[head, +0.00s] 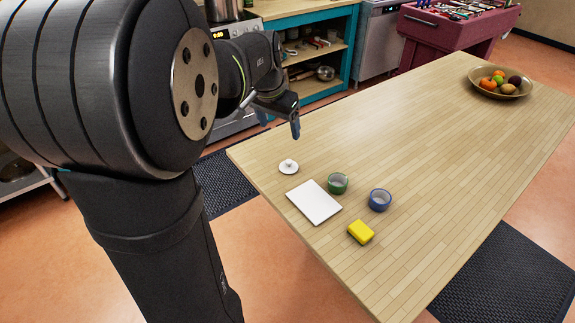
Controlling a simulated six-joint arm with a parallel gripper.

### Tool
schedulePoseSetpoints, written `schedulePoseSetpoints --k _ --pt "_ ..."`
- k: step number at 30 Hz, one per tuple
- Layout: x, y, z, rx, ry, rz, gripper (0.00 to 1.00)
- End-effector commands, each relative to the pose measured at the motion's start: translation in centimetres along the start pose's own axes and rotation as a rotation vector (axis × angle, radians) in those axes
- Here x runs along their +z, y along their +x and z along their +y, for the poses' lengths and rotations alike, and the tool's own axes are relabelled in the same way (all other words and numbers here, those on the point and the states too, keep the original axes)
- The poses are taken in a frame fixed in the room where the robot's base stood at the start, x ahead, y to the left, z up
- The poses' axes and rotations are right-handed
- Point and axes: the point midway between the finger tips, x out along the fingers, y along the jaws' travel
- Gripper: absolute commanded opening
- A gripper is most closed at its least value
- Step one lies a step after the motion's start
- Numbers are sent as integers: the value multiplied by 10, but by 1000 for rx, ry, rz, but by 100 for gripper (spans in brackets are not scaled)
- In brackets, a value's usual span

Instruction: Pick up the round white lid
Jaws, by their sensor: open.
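The round white lid (289,167) lies on the wooden table (430,150) near its left end, with a small knob on top. My gripper (279,129) is open and empty, in the air above and behind the lid, pointing down near the table's left edge. It is clear of the lid. Part of the gripper is hidden by its own body, and the gap between the fingers shows only in part.
A white rectangular board (314,202), a green cup (337,183), a blue cup (380,200) and a yellow sponge (360,232) lie close to the lid. A fruit bowl (500,92) stands at the far right. The middle of the table is clear.

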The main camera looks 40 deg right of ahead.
Motion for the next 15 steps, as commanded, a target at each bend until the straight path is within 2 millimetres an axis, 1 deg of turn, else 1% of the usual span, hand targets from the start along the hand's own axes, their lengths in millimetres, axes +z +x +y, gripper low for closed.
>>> schedulePoseSetpoints --k 2,5,15 --pt "4 3 1 -1 -23 13 78" --pt "4 16 1 -1 -29 16 78" --pt "3 90 0 0 -26 12 78"
